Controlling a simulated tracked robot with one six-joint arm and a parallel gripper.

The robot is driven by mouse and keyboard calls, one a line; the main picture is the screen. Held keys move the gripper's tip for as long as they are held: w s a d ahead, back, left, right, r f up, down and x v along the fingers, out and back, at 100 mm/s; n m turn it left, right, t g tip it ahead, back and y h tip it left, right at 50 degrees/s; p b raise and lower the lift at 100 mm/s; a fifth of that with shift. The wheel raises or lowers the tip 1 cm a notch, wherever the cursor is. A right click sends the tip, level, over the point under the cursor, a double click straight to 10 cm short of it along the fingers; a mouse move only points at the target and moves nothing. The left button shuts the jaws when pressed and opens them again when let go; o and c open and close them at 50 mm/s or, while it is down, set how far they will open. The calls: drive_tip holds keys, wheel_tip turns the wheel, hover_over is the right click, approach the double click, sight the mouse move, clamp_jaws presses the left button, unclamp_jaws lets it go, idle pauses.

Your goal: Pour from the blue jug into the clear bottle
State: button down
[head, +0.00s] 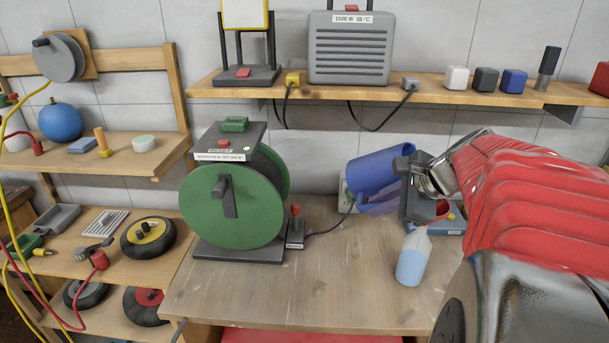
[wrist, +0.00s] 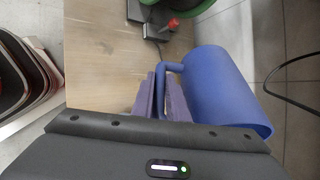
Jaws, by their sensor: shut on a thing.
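The blue jug (head: 372,171) is held off the table in the head view, lying tilted nearly on its side. My gripper (head: 398,197) is shut on its handle. In the wrist view the jug (wrist: 222,90) lies to the right of my gripper (wrist: 160,95), whose fingers close around the blue handle. The clear bottle (head: 413,258) stands upright on the table below and right of the jug, with pale blue liquid in its lower part. Its top is close beneath my gripper in the head view. I see no stream of liquid. The bottle does not show in the wrist view.
A green hose reel (head: 232,205) stands on the table (head: 300,285) to the left, beside a small red-knobbed switch (head: 295,226) with a black cable. A shelf (head: 430,98) with a grey heater (head: 349,50) runs above. The table's front middle is clear.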

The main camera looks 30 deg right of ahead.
drive_tip(key=shift+f+g, duration=0.15)
drive_tip(key=shift+g, duration=0.35)
drive_tip(key=shift+s+r+g+h, duration=0.15)
drive_tip(key=shift+g+h, duration=0.2)
drive_tip(key=shift+g, duration=0.2)
drive_tip(key=shift+s+r+g+h, duration=0.1)
drive_tip(key=shift+g+h, duration=0.25)
drive_tip(key=shift+g, duration=0.2)
drive_tip(key=shift+w+r+n+b, duration=0.1)
drive_tip(key=shift+n+b, duration=0.2)
drive_tip(key=shift+b, duration=0.2)
drive_tip(key=shift+g, duration=0.4)
drive_tip(key=shift+w+a+f+g+h+b, duration=0.15)
drive_tip(key=shift+w+f+g+h+b, duration=0.1)
drive_tip(key=shift+f+g+h+b, duration=0.4)
drive_tip(key=shift+w+a+r+g+h+b, duration=0.2)
drive_tip(key=shift+w+g+h+b, duration=0.15)
drive_tip(key=shift+g+b, duration=0.5)
drive_tip(key=shift+w+a+r+g+h+b, duration=0.1)
drive_tip(key=shift+w+r+g+h+b, duration=0.15)
drive_tip(key=shift+g+b, duration=0.55)
drive_tip(key=shift+w+g+h+b, duration=0.15)
drive_tip(key=shift+g+h+b, duration=0.5)
drive_tip(key=shift+g+b, duration=0.2)
